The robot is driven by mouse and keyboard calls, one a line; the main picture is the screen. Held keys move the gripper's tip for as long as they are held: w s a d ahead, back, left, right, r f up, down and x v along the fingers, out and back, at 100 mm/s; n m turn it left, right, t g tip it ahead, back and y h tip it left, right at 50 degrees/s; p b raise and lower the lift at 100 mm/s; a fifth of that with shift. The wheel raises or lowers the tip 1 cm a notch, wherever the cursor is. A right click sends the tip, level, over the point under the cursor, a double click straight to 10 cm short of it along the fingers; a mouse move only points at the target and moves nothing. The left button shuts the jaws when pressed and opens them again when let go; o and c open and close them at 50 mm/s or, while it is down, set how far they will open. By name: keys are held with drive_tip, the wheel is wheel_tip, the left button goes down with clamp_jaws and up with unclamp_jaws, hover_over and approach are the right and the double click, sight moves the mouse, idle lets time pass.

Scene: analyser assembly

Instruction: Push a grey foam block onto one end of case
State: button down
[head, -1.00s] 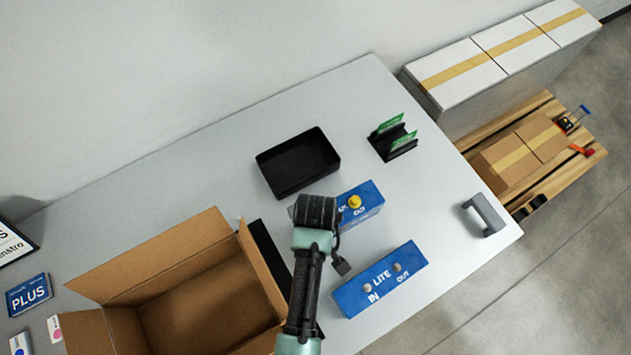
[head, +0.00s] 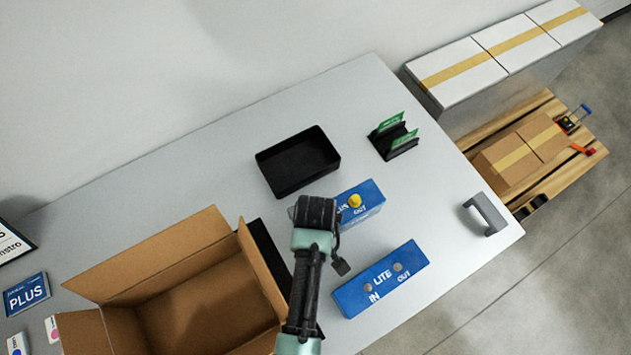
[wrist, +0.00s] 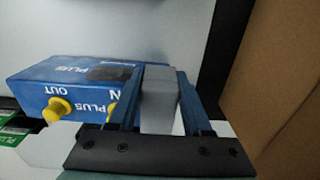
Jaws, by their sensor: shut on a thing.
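The blue PLUS case (head: 369,201) lies on the table, with a yellow knob on its OUT side. It also shows in the wrist view (wrist: 65,84), with two yellow knobs. My gripper (wrist: 160,74) is shut on a grey foam block (wrist: 158,104) at the case's IN end. The block appears close against that end; the finger beside it hides whether it is fitted on. In the head view my gripper (head: 318,212) covers that end of the case. A second grey foam piece (head: 488,216), U-shaped, lies near the table's right edge.
A blue LITE case (head: 380,279) lies in front. A black tray (head: 298,163) is behind my gripper, with a black holder of green cards (head: 394,139) to its right. An open cardboard box (head: 165,262) stands close on the left. The table's right part is mostly clear.

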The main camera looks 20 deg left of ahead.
drive_tip(key=shift+f, duration=0.4)
idle(0.4)
drive_tip(key=shift+c, duration=1.3)
unclamp_jaws()
drive_tip(key=shift+r, duration=0.2)
drive_tip(key=shift+r+p, duration=3.35)
drive_tip(key=shift+p, duration=0.15)
